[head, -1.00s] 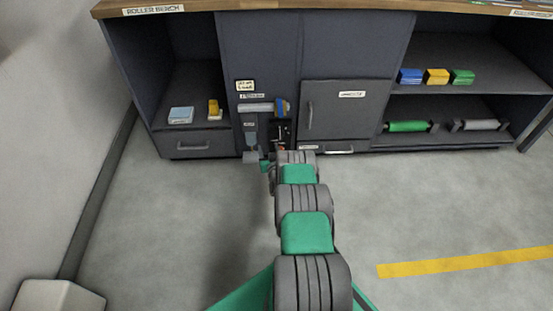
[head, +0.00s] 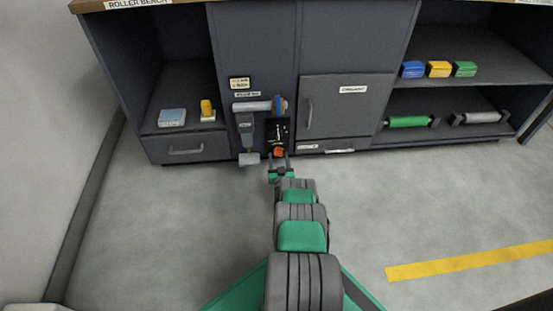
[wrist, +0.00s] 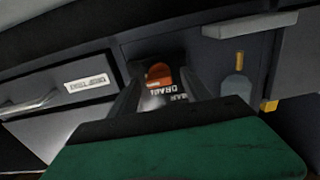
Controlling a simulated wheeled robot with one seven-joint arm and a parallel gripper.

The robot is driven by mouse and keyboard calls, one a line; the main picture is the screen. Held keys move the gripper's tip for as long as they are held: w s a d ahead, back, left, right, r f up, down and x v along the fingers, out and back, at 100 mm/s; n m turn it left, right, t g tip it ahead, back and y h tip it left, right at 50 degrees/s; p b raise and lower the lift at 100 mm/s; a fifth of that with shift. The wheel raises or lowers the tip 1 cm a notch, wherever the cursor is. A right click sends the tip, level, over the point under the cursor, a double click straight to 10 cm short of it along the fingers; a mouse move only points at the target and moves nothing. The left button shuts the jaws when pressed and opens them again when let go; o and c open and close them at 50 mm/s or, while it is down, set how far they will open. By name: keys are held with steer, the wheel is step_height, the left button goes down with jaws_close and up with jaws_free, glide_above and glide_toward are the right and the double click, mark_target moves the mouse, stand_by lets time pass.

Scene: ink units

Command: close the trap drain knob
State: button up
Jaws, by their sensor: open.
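The trap drain knob is an orange-red round knob (head: 279,152) low in a dark recess of the cabinet front. In the wrist view the orange knob (wrist: 159,73) shows beyond my fingers, above a label that seems to read "DRAIN". My gripper (head: 279,164) is open, low in front of the recess, just below the knob in the head view. In the wrist view my gripper (wrist: 160,88) has its two dark fingers on either side of the knob in the picture. I cannot tell whether they touch it.
A grey tray-like piece (head: 249,159) juts out left of the recess, under a bottle (head: 246,124). A cabinet door with a handle (head: 309,112) is on the right. A drawer (head: 186,148) is on the left. The floor in front is clear.

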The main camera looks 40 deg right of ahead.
steer(key=shift+c, duration=0.3)
jaws_close()
steer(key=shift+s+n, duration=0.1)
steer(key=shift+n, duration=0.2)
steer(key=n, duration=0.4)
steer(key=shift+b, duration=0.3)
steer(key=n, duration=0.4)
steer(key=shift+f+n+b, duration=0.1)
steer(key=shift+n+b, duration=1.2)
steer(key=shift+n, duration=3.4)
